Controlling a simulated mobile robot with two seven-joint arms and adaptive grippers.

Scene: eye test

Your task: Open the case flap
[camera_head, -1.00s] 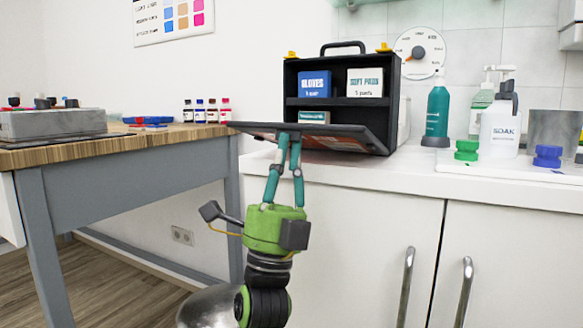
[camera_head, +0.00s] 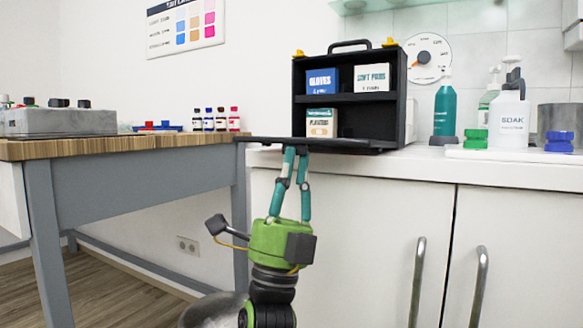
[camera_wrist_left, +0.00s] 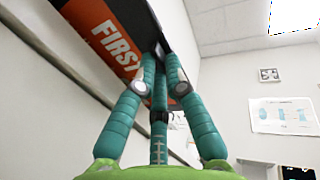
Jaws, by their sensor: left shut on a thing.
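The black case (camera_head: 350,98) stands upright on the white counter with its front open. Its flap (camera_head: 335,143) is folded down and looks nearly level, seen edge-on, reaching out past the counter's front edge. My left gripper (camera_head: 297,151) is below the flap, shut on its edge. In the left wrist view the flap's outer face (camera_wrist_left: 108,38) shows orange and black with the word FIRST, and the fingertips (camera_wrist_left: 161,52) meet at its edge. My right gripper is not in view.
Inside the case are a blue gloves box (camera_head: 321,81), a white box (camera_head: 372,78) and a plasters box (camera_head: 321,123). A teal bottle (camera_head: 444,110) and a SOAK bottle (camera_head: 509,122) stand to the right. A wooden-topped table (camera_head: 120,147) is at left.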

